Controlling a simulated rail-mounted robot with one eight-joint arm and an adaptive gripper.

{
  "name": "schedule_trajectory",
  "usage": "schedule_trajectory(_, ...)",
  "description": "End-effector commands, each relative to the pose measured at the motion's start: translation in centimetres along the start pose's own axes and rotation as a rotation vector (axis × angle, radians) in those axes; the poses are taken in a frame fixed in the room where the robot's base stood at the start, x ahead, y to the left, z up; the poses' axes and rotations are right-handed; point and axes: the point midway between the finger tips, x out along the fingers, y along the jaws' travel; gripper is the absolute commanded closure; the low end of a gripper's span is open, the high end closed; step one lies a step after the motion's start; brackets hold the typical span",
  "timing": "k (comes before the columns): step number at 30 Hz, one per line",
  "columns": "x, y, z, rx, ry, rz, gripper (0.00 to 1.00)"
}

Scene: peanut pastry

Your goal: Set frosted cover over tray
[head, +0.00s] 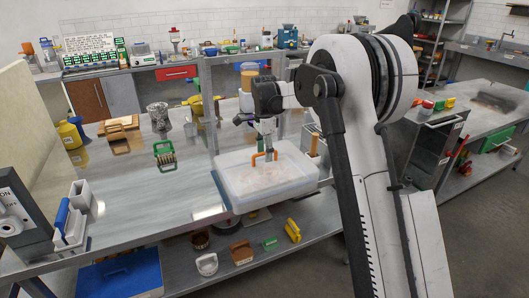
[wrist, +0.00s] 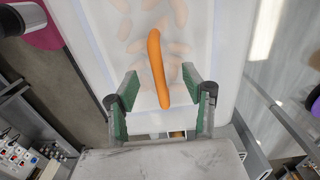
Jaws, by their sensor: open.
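The frosted cover (head: 285,163) is a translucent white lid with an orange handle (head: 264,155). It lies over the tray (head: 268,200) on the near part of the metal table, and looks roughly level. Whether its rim is fully seated all round I cannot tell. In the wrist view the cover (wrist: 215,50) fills the upper middle, and blurred pinkish pastry shapes show through it. My gripper (head: 264,143) is just above the cover. In the wrist view my gripper (wrist: 160,73) is open, with its green-padded fingers on either side of the orange handle (wrist: 156,62), apart from it.
A green-handled brush (head: 165,155) and a grey cup-like vessel (head: 159,117) stand left on the table. A lower shelf below the tray holds a yellow-handled tool (head: 292,230) and other small tools.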

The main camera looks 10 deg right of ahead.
Motion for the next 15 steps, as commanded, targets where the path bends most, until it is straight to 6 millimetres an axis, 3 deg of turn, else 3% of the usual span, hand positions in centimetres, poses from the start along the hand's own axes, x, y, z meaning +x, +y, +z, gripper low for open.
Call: schedule_trajectory(15,-0.75,0.01,0.0,0.0,0.0,0.0,0.48)
